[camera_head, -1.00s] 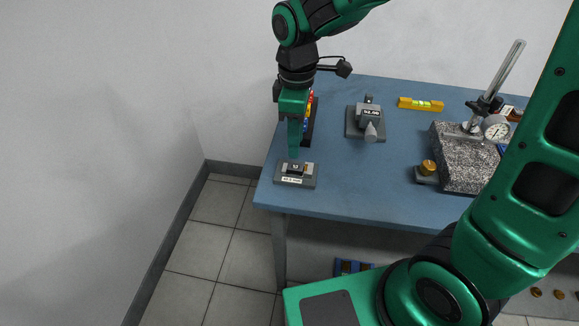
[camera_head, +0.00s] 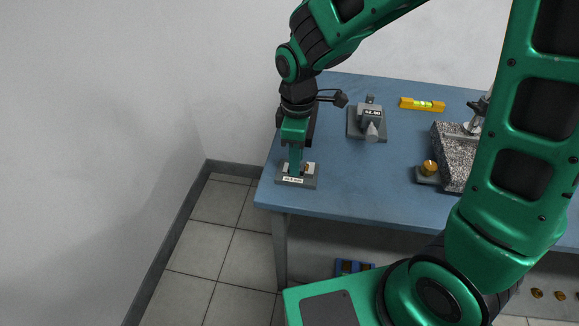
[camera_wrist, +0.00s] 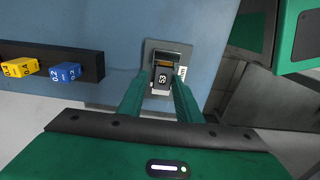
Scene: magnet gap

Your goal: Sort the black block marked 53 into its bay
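The black block marked 53 (camera_wrist: 162,79) sits in a small grey fixture (camera_wrist: 151,46) in the wrist view, with a copper-coloured part just beyond it. In the head view the fixture (camera_head: 283,183) is at the table's front left corner, with a white label on its front; the block there is mostly hidden by my gripper. My gripper (camera_wrist: 160,82) is lowered over the fixture, one finger on each side of the block. The fingers look apart, with a narrow gap to the block; contact cannot be made out. No bay marked for the block can be identified.
A dark rack (camera_wrist: 92,64) with yellow and blue numbered blocks lies left in the wrist view. A grey instrument with a readout (camera_head: 371,115), a yellow level (camera_head: 422,104), a brass-topped piece (camera_head: 429,168) and a granite stand (camera_head: 452,150) are on the table (camera_head: 350,190).

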